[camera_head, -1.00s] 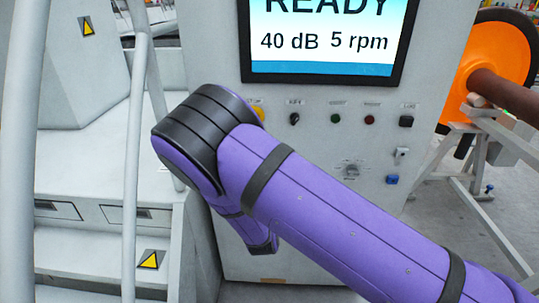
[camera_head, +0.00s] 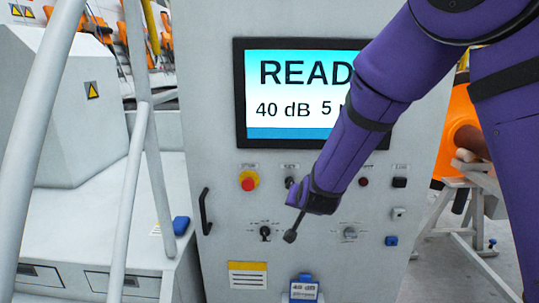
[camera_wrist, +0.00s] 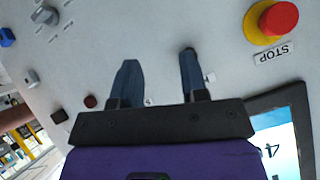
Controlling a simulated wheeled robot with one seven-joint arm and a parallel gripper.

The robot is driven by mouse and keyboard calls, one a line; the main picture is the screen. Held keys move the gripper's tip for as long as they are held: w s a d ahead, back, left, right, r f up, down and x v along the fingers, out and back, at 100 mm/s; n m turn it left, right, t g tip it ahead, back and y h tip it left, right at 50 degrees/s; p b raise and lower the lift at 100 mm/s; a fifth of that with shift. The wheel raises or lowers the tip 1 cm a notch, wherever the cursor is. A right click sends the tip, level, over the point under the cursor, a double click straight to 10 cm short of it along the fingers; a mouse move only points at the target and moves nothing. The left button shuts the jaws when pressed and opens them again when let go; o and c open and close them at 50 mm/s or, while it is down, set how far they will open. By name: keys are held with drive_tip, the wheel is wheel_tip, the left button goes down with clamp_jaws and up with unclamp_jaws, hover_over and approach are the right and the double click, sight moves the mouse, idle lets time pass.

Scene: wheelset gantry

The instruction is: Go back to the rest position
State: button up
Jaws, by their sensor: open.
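My gripper (camera_head: 292,233) hangs in front of the control panel in the head view, its dark fingers pointing down and left. In the wrist view my gripper (camera_wrist: 157,56) shows two separated blue-grey fingers with nothing between them. The control panel (camera_head: 222,225) is a light grey cabinet face with a screen (camera_head: 285,90) reading "READ", "40 dB" and a 5; my purple arm covers the screen's right part. The red stop button (camera_head: 248,184) on its yellow ring is clear of my arm; it also shows at the upper right in the wrist view (camera_wrist: 279,18).
A black switch (camera_head: 265,233), a grey knob (camera_head: 349,233) and a blue connector (camera_head: 391,241) sit on the panel. A black handle (camera_head: 206,211) juts out at its left. Grey rails (camera_head: 134,165) stand at left. An orange wheel (camera_head: 459,112) on a stand is at right.

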drive_tip(key=s+d+r+n+g+y, duration=0.2)
drive_tip(key=s+d+r+g, duration=0.1)
drive_tip(key=s+d+r, duration=1.05)
drive_tip(key=s+d+r+g+h, duration=0.1)
drive_tip(key=s+d, duration=0.3)
drive_tip(key=s, duration=0.7)
drive_tip(key=s+d+r+n+g+h, duration=0.1)
drive_tip(key=s+d+r, duration=0.3)
drive_tip(key=s, duration=0.6)
drive_tip(key=shift+s+g+h, duration=0.3)
drive_tip(key=shift+s+h, duration=0.05)
drive_tip(key=shift+h, duration=0.25)
